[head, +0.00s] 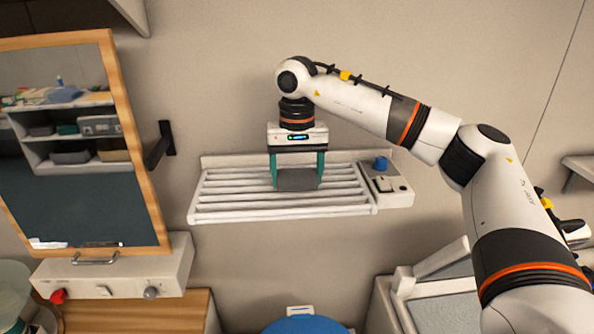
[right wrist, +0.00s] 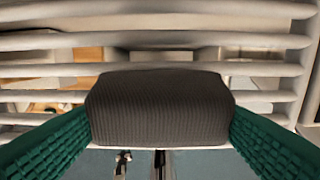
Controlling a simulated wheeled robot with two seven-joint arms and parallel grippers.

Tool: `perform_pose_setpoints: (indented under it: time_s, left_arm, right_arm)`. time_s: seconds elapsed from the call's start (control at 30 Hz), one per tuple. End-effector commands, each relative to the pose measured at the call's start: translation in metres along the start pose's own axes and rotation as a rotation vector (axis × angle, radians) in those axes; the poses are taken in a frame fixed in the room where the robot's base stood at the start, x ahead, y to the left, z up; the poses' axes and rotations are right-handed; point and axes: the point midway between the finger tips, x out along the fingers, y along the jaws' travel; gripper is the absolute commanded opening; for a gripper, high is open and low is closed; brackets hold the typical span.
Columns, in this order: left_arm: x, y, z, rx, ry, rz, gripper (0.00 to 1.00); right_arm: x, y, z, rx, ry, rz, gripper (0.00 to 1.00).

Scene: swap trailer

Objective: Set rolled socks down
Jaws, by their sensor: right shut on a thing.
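The rolled socks (head: 297,180) are a dark grey ribbed bundle in the middle of the head view. My right gripper (head: 297,178) is shut on them, with one green finger on each side. In the right wrist view the socks (right wrist: 160,108) fill the middle between the green fingers (right wrist: 160,125). They are over the white slatted rack (head: 225,198) on the wall. I cannot tell whether the socks touch the slats. My left gripper is not in view.
A small panel with a blue knob (head: 380,163) adjoins the rack's right end. A wood-framed mirror (head: 110,140) stands at the left, above a white unit with knobs (head: 125,278). A blue round thing (head: 305,325) is below the rack. Slats left of the socks are bare.

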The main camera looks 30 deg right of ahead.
Motion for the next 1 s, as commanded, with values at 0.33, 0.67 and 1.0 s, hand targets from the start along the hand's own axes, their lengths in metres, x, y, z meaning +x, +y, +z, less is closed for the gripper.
perform_pose_setpoints:
  time_s: [0.33, 0.67, 1.0]
  left_arm:
    - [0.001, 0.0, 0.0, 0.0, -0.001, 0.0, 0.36]
    - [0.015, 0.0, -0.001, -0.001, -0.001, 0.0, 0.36]
    - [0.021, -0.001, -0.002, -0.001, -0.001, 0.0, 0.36]
  right_arm:
    - [0.001, 0.0, 0.0, 0.0, 0.0, 0.0, 0.96]
    - [-0.022, 0.001, 0.0, 0.001, -0.004, 0.003, 0.96]
    - [-0.099, 0.001, 0.0, -0.001, -0.004, 0.0, 0.96]
